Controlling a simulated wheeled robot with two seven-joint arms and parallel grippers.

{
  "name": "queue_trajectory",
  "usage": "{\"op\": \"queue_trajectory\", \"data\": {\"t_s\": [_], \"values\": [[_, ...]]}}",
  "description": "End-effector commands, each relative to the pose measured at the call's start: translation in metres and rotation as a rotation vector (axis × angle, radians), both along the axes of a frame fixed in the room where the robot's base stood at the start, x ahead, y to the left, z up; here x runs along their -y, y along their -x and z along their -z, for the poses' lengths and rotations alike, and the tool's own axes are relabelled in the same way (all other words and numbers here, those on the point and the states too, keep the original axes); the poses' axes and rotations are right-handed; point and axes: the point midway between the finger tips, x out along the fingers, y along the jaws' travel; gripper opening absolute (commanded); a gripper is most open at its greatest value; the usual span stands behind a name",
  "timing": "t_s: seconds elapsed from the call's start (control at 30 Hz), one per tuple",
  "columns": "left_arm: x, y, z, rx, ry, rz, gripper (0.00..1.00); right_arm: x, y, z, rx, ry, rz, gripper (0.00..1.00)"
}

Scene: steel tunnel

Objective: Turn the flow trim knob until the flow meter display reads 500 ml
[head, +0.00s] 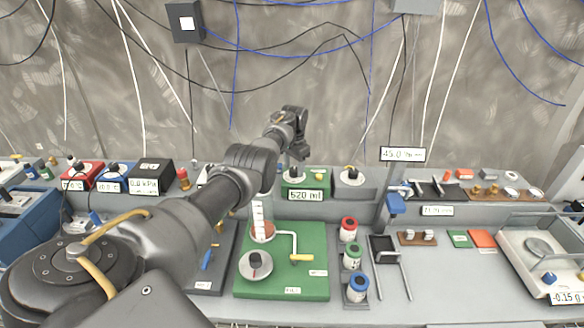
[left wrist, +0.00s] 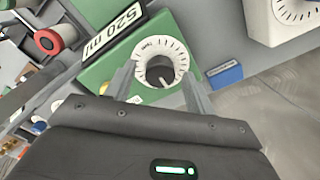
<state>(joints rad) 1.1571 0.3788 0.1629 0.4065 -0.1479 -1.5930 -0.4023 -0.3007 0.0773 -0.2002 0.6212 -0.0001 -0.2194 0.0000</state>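The flow meter is a green box (head: 320,184) on the back shelf, and its white display (head: 306,195) reads 520 ml. The display also shows in the left wrist view (left wrist: 118,28). The flow trim knob (left wrist: 160,72) is dark and round, with a white ring dial marked TRIM around it. My left gripper (left wrist: 159,72) is open, with one finger on each side of the knob and gaps visible between fingers and knob. Whether the fingertips are level with the knob I cannot tell. In the head view my left arm reaches over the bench to the flow meter. My right gripper is not in view.
A grey box with a dial (head: 353,180) stands right of the flow meter. A green board with a gauge tube (head: 288,272) lies in front. Several canisters (head: 349,229) stand beside it. Red, blue and black meter boxes (head: 152,176) line the shelf at left.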

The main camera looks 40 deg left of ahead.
Motion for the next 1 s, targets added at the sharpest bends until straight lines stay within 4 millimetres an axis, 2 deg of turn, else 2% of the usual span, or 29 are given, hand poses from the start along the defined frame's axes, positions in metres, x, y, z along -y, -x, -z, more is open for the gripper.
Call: {"op": "queue_trajectory", "data": {"t_s": [0.03, 0.13, 0.23, 0.3, 0.33, 0.43, 0.53, 0.77, 1.0], "values": [[0.001, 0.000, 0.001, -0.001, 0.001, 0.001, 0.47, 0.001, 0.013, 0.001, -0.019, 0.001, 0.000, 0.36], [-0.001, 0.002, 0.001, -0.002, 0.001, -0.002, 0.34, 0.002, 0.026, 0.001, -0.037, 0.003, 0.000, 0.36], [-0.002, 0.003, 0.001, -0.002, 0.001, -0.003, 0.21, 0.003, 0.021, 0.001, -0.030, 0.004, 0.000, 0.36], [-0.003, 0.003, 0.002, -0.002, 0.002, -0.004, 0.12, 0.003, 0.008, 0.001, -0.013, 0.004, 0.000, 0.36], [-0.003, 0.003, 0.002, -0.003, 0.002, -0.004, 0.10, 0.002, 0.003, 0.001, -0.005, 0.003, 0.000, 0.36], [-0.004, 0.004, 0.002, -0.005, 0.001, -0.006, 0.11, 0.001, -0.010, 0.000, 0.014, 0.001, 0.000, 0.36], [-0.005, 0.004, 0.003, -0.007, 0.002, -0.007, 0.11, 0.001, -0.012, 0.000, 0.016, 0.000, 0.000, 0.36], [-0.004, 0.005, 0.002, -0.007, 0.003, -0.060, 0.11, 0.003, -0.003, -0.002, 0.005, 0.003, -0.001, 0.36], [-0.004, 0.005, 0.002, -0.009, 0.005, -0.218, 0.11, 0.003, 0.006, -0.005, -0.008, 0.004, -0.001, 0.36]]}}
